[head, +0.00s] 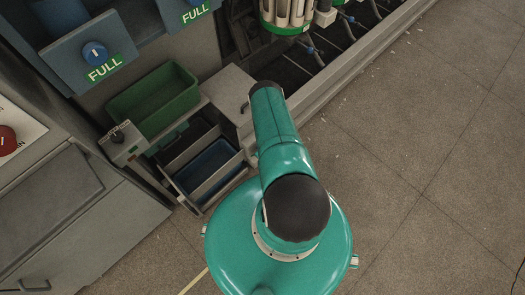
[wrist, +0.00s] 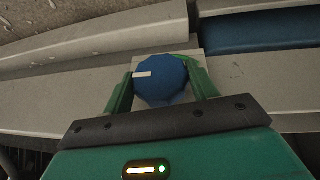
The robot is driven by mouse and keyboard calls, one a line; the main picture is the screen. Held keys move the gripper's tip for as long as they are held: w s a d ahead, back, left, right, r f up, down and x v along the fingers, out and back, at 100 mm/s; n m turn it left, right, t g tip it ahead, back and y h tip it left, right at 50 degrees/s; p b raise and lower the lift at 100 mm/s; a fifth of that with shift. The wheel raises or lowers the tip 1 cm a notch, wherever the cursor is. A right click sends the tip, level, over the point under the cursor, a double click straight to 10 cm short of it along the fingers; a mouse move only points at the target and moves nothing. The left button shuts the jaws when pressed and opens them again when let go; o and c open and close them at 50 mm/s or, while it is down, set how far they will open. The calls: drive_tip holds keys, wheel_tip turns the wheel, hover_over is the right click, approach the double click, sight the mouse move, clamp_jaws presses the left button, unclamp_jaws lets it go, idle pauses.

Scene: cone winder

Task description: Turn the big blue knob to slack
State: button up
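The big blue knob (wrist: 162,82) shows in the wrist view, a faceted round knob with a white pointer mark on its upper left side. It sits on a pale square plate (wrist: 196,55). My gripper (wrist: 160,76) has one green finger on each side of the knob, and both appear to touch its sides. The mark points left in the wrist view. No label for slack is readable. In the head view my arm hides the gripper, and I cannot make out this knob there.
In the head view, a smaller blue knob (head: 95,53) marked FULL is on a panel at upper left. Open floor (head: 440,130) lies to the right.

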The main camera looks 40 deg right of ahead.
drive_tip(key=o, duration=0.4)
drive_tip(key=v, duration=1.4)
